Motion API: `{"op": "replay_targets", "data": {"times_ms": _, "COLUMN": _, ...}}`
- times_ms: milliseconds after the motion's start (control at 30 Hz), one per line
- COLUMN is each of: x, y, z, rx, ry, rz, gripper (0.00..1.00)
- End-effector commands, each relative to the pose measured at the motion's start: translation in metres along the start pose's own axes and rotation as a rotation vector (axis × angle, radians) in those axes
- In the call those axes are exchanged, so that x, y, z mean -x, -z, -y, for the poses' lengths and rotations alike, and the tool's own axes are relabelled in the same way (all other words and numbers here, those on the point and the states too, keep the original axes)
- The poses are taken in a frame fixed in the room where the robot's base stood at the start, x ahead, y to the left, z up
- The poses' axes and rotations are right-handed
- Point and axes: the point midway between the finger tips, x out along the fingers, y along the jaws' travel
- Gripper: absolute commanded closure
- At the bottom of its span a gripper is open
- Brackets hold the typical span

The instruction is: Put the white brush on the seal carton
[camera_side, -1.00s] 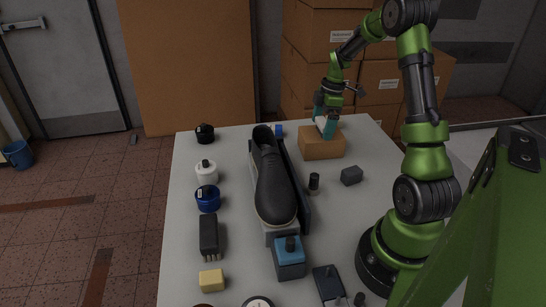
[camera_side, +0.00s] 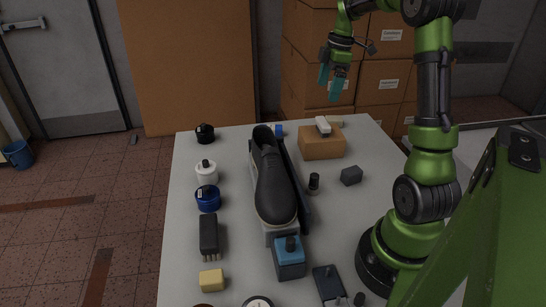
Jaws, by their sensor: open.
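A small white brush (camera_side: 323,126) lies on top of the brown seal carton (camera_side: 321,147) at the back right of the table. My gripper (camera_side: 331,85) is open and empty, with teal fingers pointing down. It hangs in the air above the carton and the brush, clear of both. Nothing of the brush's top is hidden by the gripper.
A black shoe (camera_side: 270,178) on a stand fills the table's middle. A grey block (camera_side: 351,175) and a small dark bottle (camera_side: 314,184) stand in front of the carton. Jars line the left side. Stacked cardboard boxes (camera_side: 385,85) stand behind the table.

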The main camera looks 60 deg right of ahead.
Motion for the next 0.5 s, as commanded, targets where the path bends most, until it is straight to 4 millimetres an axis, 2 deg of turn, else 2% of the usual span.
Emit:
{"op": "replay_targets", "data": {"times_ms": 33, "x": 0.008, "y": 0.02, "z": 0.012, "rx": -0.027, "ry": -0.024, "rz": -0.006, "gripper": 0.0}}
{"op": "replay_targets", "data": {"times_ms": 167, "x": 0.025, "y": 0.075, "z": 0.059, "rx": -0.189, "ry": -0.098, "rz": -0.046, "gripper": 0.0}}
{"op": "replay_targets", "data": {"times_ms": 200, "x": 0.029, "y": 0.091, "z": 0.078, "rx": -0.252, "ry": -0.12, "rz": -0.071, "gripper": 0.0}}
{"op": "replay_targets", "data": {"times_ms": 300, "x": 0.035, "y": 0.124, "z": 0.128, "rx": -0.415, "ry": -0.16, "rz": -0.15, "gripper": 0.0}}
{"op": "replay_targets", "data": {"times_ms": 400, "x": 0.037, "y": 0.145, "z": 0.179, "rx": -0.581, "ry": -0.169, "rz": -0.252, "gripper": 0.0}}
{"op": "replay_targets", "data": {"times_ms": 500, "x": 0.034, "y": 0.155, "z": 0.225, "rx": -0.74, "ry": -0.144, "rz": -0.358, "gripper": 0.0}}
